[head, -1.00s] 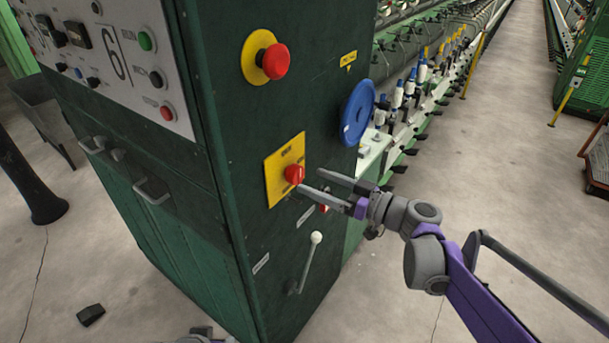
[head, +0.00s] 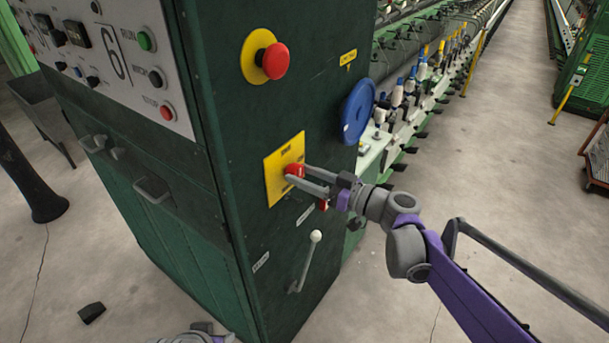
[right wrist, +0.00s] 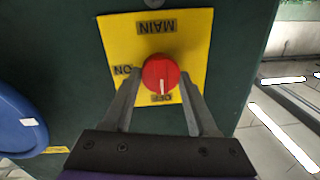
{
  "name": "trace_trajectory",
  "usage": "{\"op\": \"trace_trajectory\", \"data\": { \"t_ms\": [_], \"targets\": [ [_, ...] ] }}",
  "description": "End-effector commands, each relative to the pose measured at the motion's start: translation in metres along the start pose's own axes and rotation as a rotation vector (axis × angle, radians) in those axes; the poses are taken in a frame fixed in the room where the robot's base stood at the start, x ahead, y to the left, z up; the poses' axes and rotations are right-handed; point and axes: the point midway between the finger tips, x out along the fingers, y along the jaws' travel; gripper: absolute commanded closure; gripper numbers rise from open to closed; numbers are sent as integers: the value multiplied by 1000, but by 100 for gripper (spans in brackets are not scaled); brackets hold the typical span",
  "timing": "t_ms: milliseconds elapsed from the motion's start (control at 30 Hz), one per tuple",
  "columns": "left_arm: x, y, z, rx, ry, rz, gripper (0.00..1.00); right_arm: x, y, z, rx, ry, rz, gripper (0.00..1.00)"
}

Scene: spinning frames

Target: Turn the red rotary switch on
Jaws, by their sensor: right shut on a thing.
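The red rotary switch (head: 292,169) sits on a yellow plate (head: 272,178) on the side of the dark green cabinet. In the right wrist view the red knob (right wrist: 160,72) has a white line pointing at the OFF label; the ON label (right wrist: 127,70) is to the left and the plate appears upside down. My right gripper (head: 297,174) is shut on the knob, one finger on each side, partly hiding it in the head view. Part of my left arm's end (head: 197,334) shows at the bottom edge; its fingers cannot be made out.
A red emergency button (head: 275,61) sticks out above the switch. A blue handwheel (head: 357,112) stands to the right, and a lever with a white knob (head: 315,237) is below.

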Motion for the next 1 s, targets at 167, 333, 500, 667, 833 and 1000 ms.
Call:
{"op": "trace_trajectory", "data": {
  "t_ms": [167, 333, 500, 667, 833, 1000],
  "targets": [
    [0, 0, 0, 0, 0, 0, 50, 0, 0, 0, 1, 0, -1, 97],
    [0, 0, 0, 0, 0, 0, 50, 0, 0, 0, 21, 1, -1, 97],
    [-1, 0, -1, 0, 1, 0, 50, 0, 0, 0, 88, 5, -2, 97],
    [-1, 0, -2, 0, 2, 0, 50, 0, 1, 0, 201, 12, -4, 97],
    [-2, 0, -2, 0, 2, 0, 50, 0, 1, 1, 355, 22, -5, 97],
    [-1, 0, -2, 0, 2, 0, 50, 0, 1, 2, 517, 33, -7, 97]
  ]
}}
